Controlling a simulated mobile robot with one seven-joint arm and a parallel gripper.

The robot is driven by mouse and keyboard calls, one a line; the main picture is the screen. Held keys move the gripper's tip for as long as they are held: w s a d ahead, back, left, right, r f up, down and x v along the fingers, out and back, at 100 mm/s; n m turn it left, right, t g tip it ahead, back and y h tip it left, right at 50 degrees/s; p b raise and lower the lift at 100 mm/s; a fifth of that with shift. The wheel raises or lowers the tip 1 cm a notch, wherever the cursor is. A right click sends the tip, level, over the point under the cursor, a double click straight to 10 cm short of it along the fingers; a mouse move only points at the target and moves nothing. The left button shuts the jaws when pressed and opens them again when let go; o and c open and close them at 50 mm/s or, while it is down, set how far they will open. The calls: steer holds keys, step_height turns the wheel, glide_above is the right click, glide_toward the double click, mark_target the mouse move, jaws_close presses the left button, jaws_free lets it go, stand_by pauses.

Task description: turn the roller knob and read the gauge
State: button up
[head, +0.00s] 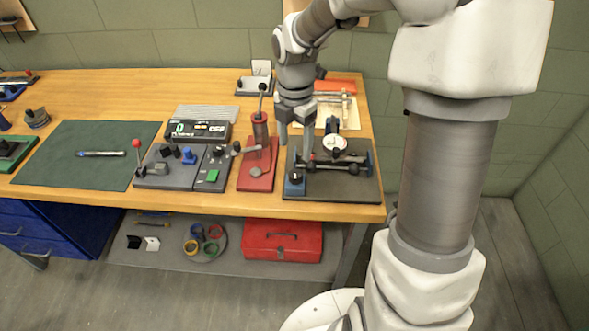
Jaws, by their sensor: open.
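A dial gauge (334,144) with a white face stands over a fixture on a dark board (334,188) at the right of the bench. A horizontal roller or shaft (345,168) lies across the fixture below it, between blue-topped supports. Its knob cannot be told for certain from the small parts at its ends. The gauge's reading is too small to make out. My gripper (296,142) points down with its fingers apart and empty, at the left of the gauge, seemingly above the board's back left part.
A red pump-like device (259,150) with a lever stands just left of my gripper. A control panel (184,168) and a digital display (200,130) are further left. A green mat (85,165) holds a tool. A red toolbox (283,241) sits on the shelf below.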

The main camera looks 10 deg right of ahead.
mark_target(295, 173)
step_height(295, 173, down, 9)
steer(key=shift+f+b, duration=0.1)
steer(key=shift+b, duration=0.4)
jaws_close()
